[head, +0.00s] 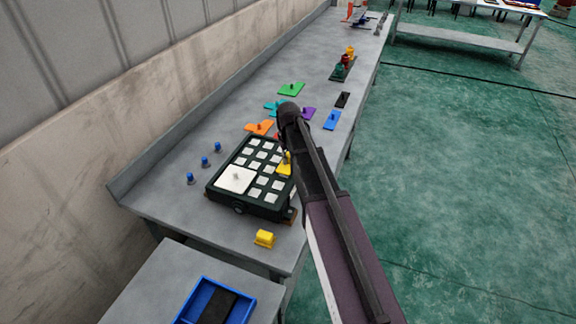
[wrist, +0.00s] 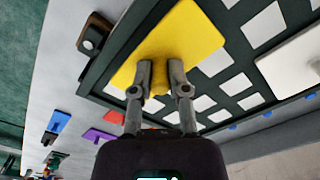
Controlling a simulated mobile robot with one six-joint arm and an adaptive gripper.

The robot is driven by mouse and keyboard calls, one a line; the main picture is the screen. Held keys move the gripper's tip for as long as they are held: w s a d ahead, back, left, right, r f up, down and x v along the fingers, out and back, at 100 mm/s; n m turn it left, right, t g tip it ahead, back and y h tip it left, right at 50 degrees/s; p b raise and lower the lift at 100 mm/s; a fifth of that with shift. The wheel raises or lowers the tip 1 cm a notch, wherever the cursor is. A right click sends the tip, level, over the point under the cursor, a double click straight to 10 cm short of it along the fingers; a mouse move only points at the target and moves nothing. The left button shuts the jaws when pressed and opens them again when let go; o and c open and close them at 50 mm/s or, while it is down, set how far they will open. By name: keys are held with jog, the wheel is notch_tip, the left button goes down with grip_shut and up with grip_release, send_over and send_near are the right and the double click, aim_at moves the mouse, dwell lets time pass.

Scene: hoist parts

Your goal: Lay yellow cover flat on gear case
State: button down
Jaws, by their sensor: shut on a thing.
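The yellow cover (wrist: 182,42) is a flat plate with a small knob, and it fills the top middle of the wrist view. My gripper (wrist: 160,82) is shut on its knob. In the head view the cover (head: 285,168) shows at the right edge of the gear case, partly hidden by my arm. The gear case (head: 228,204) is a dark green box with a grid of pale square openings. The cover overlaps the case's edge in the wrist view; I cannot tell whether it touches the case.
A white cover (head: 236,178) lies on the case's near left part. Orange (head: 259,127), green (head: 291,89), purple (head: 308,113) and blue (head: 332,120) plates lie farther back. A yellow block (head: 265,239) sits in front. Blue pegs (head: 204,161) stand left. A blue tray (head: 190,300) is nearest.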

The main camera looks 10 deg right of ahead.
aim_at(288, 156)
jog(key=shift+f+b, duration=0.6)
jog(key=shift+f, duration=0.35)
jog(key=shift+f, duration=0.15)
jog(key=c, duration=0.6)
grip_release()
notch_tip(288, 156, up, 12)
jog(key=p, duration=1.2)
jog(key=shift+r, duration=0.2)
